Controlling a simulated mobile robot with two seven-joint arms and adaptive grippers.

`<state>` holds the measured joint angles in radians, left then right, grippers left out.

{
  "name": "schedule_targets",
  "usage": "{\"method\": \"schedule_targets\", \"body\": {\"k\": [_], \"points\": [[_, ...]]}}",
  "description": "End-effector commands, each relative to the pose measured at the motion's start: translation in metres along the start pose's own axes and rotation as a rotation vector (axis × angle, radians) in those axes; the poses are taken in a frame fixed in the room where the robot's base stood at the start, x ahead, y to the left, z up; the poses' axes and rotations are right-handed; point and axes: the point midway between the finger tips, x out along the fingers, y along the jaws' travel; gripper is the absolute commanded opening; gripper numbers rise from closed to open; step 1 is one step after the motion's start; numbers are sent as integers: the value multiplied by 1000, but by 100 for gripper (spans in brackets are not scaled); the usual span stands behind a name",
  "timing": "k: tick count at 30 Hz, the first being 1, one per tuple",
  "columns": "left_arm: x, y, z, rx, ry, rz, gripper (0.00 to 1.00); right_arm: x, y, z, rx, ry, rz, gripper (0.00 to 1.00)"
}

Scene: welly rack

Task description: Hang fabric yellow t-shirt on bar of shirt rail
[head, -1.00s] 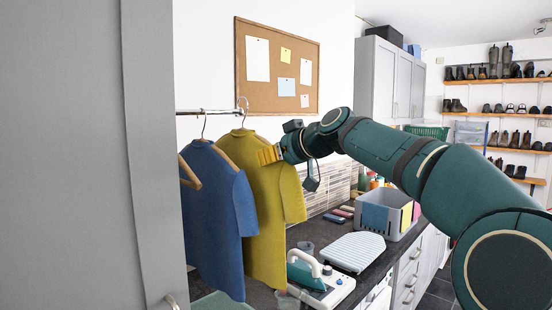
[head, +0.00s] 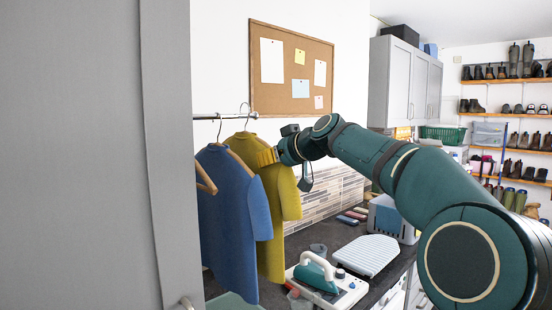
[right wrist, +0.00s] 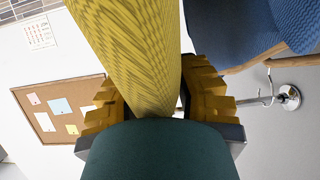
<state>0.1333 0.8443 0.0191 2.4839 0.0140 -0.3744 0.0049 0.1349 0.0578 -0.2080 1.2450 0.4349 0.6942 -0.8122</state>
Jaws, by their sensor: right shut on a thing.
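The yellow t-shirt (head: 277,225) hangs upright on a wooden hanger in the head view. Its wire hook (head: 247,108) is at the free-looking end of the shirt rail's bar (head: 228,116); I cannot tell whether it rests on the bar. My right gripper (head: 268,157) is shut on the yellow t-shirt near its shoulder. In the right wrist view, the yellow fabric (right wrist: 135,45) passes between the two fingers of the gripper (right wrist: 155,100). My left gripper is not in view.
A blue t-shirt (head: 230,220) hangs on the bar left of the yellow one and partly covers it. A grey panel (head: 80,150) fills the left. Below are an iron (head: 315,272), a striped board (head: 367,255) and a grey basket (head: 393,220) on the dark counter.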

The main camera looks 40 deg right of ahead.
Motion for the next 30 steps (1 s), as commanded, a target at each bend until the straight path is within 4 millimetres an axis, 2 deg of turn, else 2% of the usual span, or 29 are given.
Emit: {"method": "schedule_targets", "body": {"k": [6, 18, 30], "points": [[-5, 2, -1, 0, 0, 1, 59, 11, 0, -5, 0, 2, 1, 0], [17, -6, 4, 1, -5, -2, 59, 17, 0, 14, 0, 3, 0, 0], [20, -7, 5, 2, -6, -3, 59, 18, 0, 17, 0, 3, 0, 0]]}}
